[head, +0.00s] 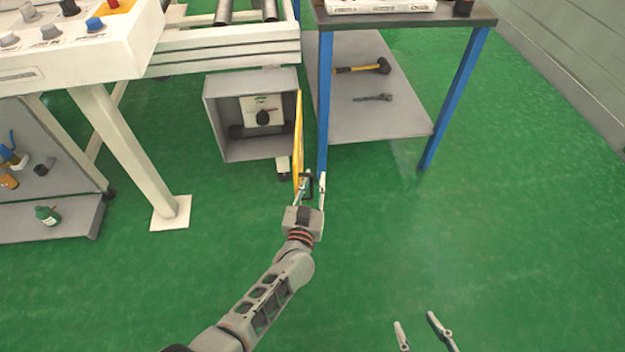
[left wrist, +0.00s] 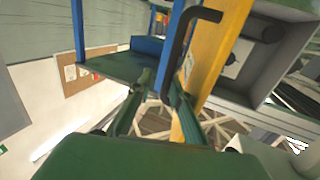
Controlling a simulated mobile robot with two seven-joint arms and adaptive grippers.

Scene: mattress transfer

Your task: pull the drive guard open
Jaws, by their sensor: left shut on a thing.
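The yellow drive guard (head: 298,130) is hinged at the right side of a grey housing (head: 214,125). It stands swung out, seen nearly edge-on in the head view, and the housing front is open. Its black handle (left wrist: 176,60) shows in the left wrist view, beside the yellow guard panel (left wrist: 209,62). My left gripper (head: 314,180) is at the guard's near edge, shut on the handle, whose lower end lies between the fingers (left wrist: 155,100). My right gripper (head: 415,319) is low in the head view, apart from everything, with its fingers spread and empty.
Inside the housing is a panel with a black knob (head: 263,117). A blue leg (head: 324,110) of the workbench stands close to the right of the guard. A hammer (head: 362,69) and a wrench (head: 373,98) lie on its lower shelf. The green floor in front is clear.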

